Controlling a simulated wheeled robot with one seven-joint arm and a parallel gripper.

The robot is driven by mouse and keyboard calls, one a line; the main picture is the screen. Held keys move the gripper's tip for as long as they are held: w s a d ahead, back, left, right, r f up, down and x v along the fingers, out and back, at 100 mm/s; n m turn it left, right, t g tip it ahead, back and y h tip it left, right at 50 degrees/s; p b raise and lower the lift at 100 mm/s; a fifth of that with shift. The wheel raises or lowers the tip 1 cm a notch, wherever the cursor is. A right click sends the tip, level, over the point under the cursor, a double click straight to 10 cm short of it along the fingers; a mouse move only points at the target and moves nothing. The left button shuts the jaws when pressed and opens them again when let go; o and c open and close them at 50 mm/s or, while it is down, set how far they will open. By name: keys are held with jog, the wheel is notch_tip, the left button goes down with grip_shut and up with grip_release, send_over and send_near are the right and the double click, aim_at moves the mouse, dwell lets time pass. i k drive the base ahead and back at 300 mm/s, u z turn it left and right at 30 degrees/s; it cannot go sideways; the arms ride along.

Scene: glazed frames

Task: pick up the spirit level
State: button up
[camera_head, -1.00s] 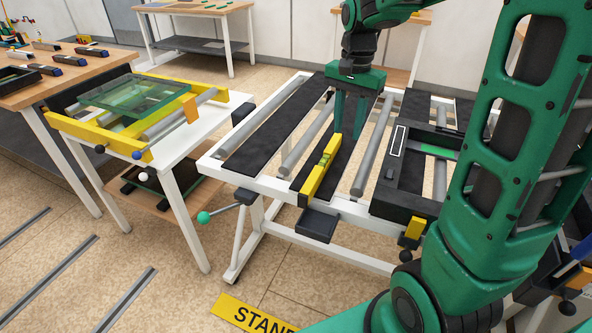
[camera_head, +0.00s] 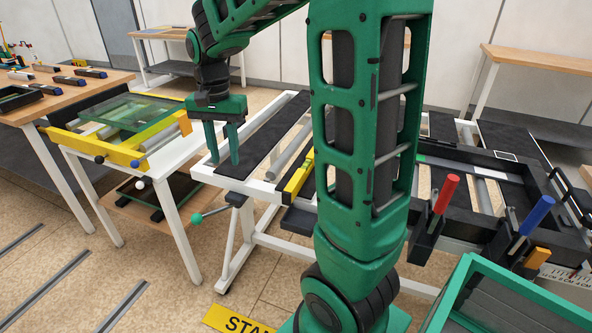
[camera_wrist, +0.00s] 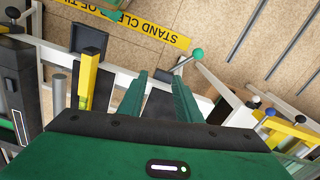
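The spirit level (camera_head: 297,181) is a yellow bar lying on the white-framed bench. My arm hides part of it in the head view. In the wrist view the spirit level (camera_wrist: 87,82) stands out to the left of my fingers, apart from them. My gripper (camera_head: 223,160) is green, points down, and is over the bench's left part, left of the level. Its two fingers are spread with nothing between them; they also show in the wrist view (camera_wrist: 158,76).
A small black tray (camera_head: 299,221) hangs at the bench front beside the level. A black fixture with red and blue handles (camera_head: 447,194) is on the right. A side table with a yellow frame (camera_head: 120,150) stands left. A teal-knobbed lever (camera_head: 197,219) sticks out at the front.

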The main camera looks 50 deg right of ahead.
aim_at(294, 187)
jog(key=z, duration=0.05)
jog(key=k, duration=1.1)
jog(key=z, duration=0.4)
jog(key=i, duration=1.05)
